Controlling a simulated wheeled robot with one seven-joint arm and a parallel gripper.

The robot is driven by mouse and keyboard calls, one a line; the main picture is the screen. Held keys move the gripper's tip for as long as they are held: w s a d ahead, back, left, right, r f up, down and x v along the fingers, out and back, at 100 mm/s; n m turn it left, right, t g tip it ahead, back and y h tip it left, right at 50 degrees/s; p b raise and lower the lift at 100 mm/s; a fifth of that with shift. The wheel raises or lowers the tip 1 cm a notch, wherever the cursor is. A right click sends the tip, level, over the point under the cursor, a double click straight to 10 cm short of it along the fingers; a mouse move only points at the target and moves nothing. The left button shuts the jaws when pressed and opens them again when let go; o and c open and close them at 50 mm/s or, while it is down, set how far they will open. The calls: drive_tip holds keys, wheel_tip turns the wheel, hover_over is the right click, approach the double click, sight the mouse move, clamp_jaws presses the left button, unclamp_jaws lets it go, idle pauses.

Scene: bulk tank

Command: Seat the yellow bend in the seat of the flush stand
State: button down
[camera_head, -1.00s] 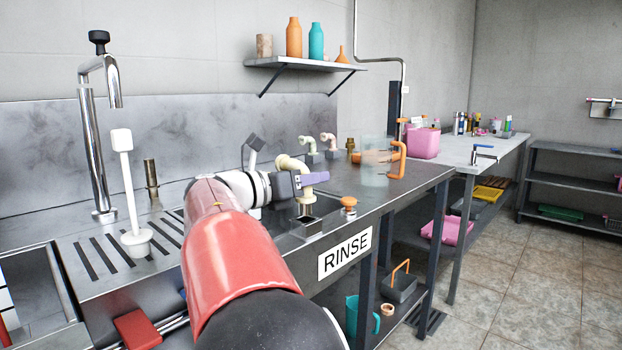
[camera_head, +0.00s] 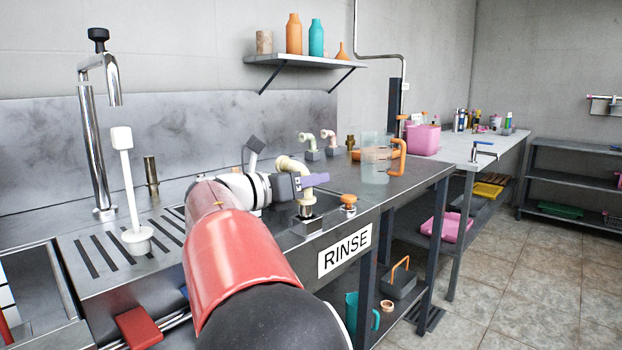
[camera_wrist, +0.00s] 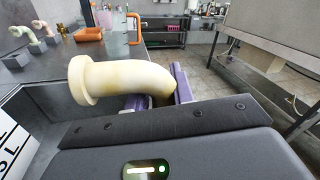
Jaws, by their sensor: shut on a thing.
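The yellow bend (camera_head: 290,165) is a pale cream-yellow elbow pipe with a flanged mouth facing left. My gripper (camera_head: 312,181), with purple fingers, is shut on its downward leg. In the wrist view the bend (camera_wrist: 125,78) lies across between the purple fingers (camera_wrist: 160,98), and its lower end is hidden. In the head view a metal collar (camera_head: 306,211) shows under the bend, right at the top of the small grey box-shaped flush stand (camera_head: 308,225) at the bench's front edge. I cannot tell whether the bend is fully down in the seat.
An orange-topped knob (camera_head: 348,201) stands close right of the stand. Two other bends, pale green (camera_head: 308,139) and pink (camera_head: 328,137), stand behind on dark blocks. A clear jug (camera_head: 375,165) with an orange handle stands to the right. A tall tap (camera_head: 95,150) is at left.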

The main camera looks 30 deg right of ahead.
sight(311, 195)
drive_tip(key=shift+f+b, duration=0.55)
drive_tip(key=shift+f, duration=0.95)
drive_tip(key=c, duration=1.1)
unclamp_jaws()
drive_tip(key=shift+f, duration=0.1)
drive_tip(key=a, duration=0.5)
drive_tip(key=s+a, duration=0.1)
drive_tip(key=a, duration=0.1)
drive_tip(key=shift+a, duration=0.35)
drive_tip(key=shift+s, duration=0.15)
